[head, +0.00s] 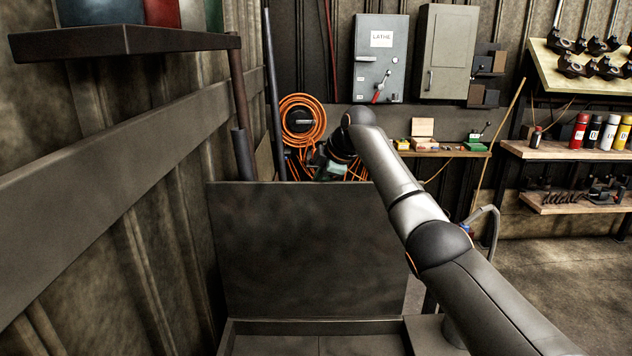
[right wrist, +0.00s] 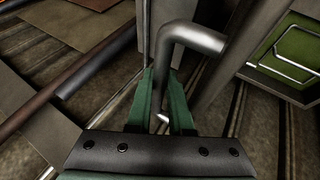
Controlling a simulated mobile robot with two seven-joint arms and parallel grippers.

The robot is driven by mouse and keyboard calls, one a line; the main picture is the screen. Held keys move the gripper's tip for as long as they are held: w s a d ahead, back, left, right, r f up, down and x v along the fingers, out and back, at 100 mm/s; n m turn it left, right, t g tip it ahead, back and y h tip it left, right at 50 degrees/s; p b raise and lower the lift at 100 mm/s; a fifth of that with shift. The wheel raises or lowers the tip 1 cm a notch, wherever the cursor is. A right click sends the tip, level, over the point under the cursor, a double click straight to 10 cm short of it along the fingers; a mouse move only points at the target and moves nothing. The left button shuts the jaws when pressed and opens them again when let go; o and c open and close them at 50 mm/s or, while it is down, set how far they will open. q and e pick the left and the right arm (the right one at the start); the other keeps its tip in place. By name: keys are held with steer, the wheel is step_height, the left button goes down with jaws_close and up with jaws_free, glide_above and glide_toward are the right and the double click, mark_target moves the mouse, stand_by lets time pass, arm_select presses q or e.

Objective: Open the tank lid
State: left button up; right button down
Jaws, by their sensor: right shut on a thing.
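The tank lid (head: 295,245) is a dark flat panel. In the head view it stands raised, close to upright, above the low rim of the tank (head: 320,327). My right arm reaches over the lid's right part, and its wrist is at the lid's top edge. There the right gripper is mostly hidden. In the right wrist view the green fingers of my right gripper (right wrist: 164,88) are shut on a bent grey metal handle (right wrist: 192,38). My left gripper is in neither view.
A shelf (head: 125,40) juts out at upper left along the wall. An orange hose coil (head: 302,121) hangs behind the lid. A grey lathe switch box (head: 379,60) and shelves with spray cans (head: 580,131) stand at the back. Floor is clear at lower right.

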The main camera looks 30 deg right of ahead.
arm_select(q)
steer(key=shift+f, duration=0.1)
arm_select(e)
steer(key=shift+w+d+f+t+h, duration=0.15)
steer(key=shift+w+d+t+h, duration=0.15)
steer(key=shift+w+d, duration=0.35)
steer(key=c, duration=0.8)
jaws_free()
steer(key=shift+a, duration=0.1)
steer(key=shift+s, duration=0.1)
steer(key=s+r, duration=0.1)
steer(key=r, duration=0.1)
steer(key=r+b, duration=0.1)
steer(key=s+r, duration=0.1)
steer(key=r, duration=0.1)
steer(key=shift+s+r+b, duration=0.3)
steer(key=shift+r+b, duration=0.05)
steer(key=shift+b, duration=0.05)
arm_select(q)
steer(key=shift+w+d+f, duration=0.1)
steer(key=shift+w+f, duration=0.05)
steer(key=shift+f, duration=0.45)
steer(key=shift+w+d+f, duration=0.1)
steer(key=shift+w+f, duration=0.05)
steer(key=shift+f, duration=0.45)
arm_select(e)
steer(key=v, duration=0.7)
steer(key=shift+s, duration=0.65)
